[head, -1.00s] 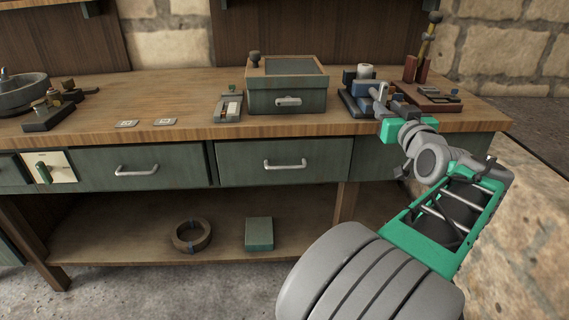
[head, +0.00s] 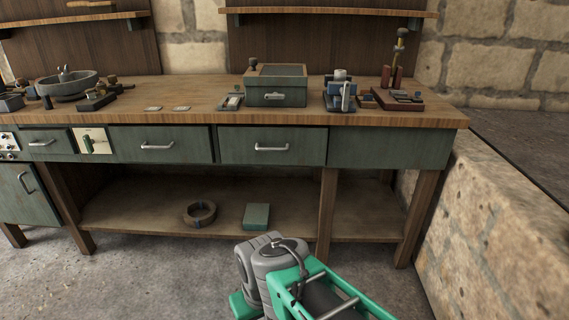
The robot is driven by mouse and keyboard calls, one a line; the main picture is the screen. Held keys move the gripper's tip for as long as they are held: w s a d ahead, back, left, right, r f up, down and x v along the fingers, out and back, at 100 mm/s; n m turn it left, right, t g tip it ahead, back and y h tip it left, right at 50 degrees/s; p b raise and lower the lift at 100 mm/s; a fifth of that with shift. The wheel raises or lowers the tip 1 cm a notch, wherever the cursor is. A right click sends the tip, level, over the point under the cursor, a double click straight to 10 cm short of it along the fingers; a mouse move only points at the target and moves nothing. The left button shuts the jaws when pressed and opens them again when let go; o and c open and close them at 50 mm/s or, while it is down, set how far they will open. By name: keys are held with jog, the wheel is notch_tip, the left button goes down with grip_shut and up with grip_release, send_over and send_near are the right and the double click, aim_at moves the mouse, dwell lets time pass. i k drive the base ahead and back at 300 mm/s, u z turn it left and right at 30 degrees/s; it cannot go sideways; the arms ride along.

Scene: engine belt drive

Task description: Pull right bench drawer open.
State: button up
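The right bench drawer (head: 240,154) has a grey-green front with a silver bar handle (head: 271,148) and sits under the worktop, right of the middle drawer. It looks shut, with a dark gap along its left edge. My arm (head: 285,262) shows at the bottom of the head view, below and in front of this drawer and well apart from the handle. My gripper's fingertips are not in the picture, so what they hold cannot be seen.
The middle drawer (head: 130,145) also looks shut. A plain panel without a handle (head: 375,147) fills the bench's right end. A ring (head: 199,214) and a green box (head: 256,216) lie on the lower shelf. A stone wall (head: 490,230) bounds the right. Floor in front is clear.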

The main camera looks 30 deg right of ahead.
aim_at(296, 145)
jog(key=z, duration=0.05)
jog(key=k, duration=0.7)
jog(key=u, duration=1.15)
jog(key=i, duration=1.6)
jog(key=z, duration=0.75)
jog(key=i, duration=0.45)
jog(key=z, duration=0.35)
